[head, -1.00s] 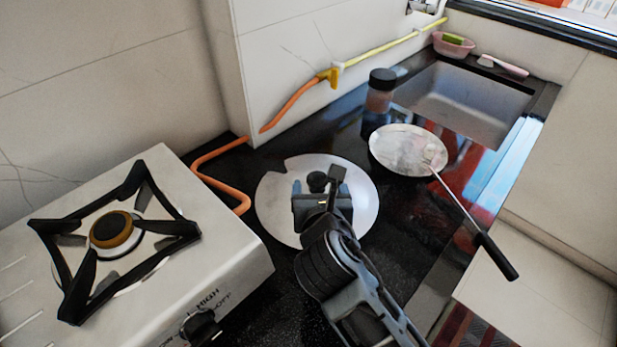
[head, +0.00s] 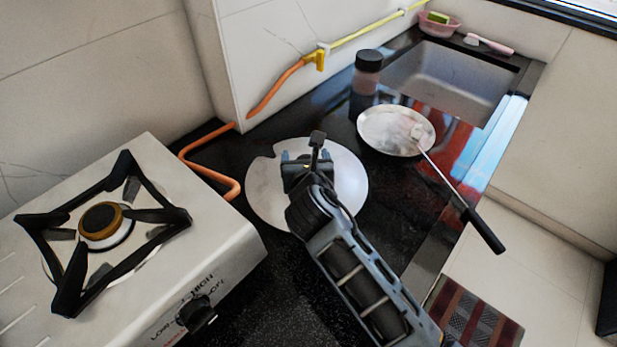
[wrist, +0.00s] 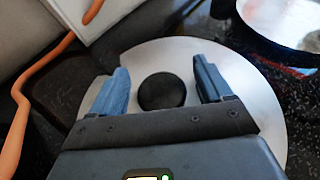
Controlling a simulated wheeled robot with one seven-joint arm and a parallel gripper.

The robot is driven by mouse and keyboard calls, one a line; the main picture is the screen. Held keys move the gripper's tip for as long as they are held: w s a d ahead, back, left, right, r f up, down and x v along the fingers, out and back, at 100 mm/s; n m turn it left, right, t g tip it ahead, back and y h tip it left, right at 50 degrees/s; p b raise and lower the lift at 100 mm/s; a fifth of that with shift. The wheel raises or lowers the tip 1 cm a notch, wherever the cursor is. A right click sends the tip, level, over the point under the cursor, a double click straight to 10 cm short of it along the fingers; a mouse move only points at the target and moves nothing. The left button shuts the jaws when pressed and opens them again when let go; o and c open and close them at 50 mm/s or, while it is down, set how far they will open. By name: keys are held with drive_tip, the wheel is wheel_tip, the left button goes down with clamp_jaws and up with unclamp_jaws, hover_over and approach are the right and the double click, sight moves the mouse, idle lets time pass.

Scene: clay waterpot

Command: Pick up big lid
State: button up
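The big lid (head: 345,195) is a round silvery disc lying on the black counter to the right of the stove. In the wrist view the lid (wrist: 257,95) fills the middle, with its round black knob (wrist: 162,91) upright at the centre. My gripper (wrist: 160,88) is open above the lid, one blue finger on each side of the knob with gaps between. In the head view my gripper (head: 300,160) covers the lid's middle and hides the knob. I cannot tell how far the fingertips are above the lid.
A white gas stove (head: 180,240) stands at left, with an orange hose (head: 215,178) behind the lid. A shallow pan (head: 388,130) with a long handle lies to the right. A dark-capped jar (head: 367,70) stands near the sink (head: 450,75). Bare counter lies in front.

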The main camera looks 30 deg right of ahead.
drive_tip(key=c, duration=1.2)
drive_tip(key=shift+c, duration=0.5)
drive_tip(key=shift+r, duration=0.1)
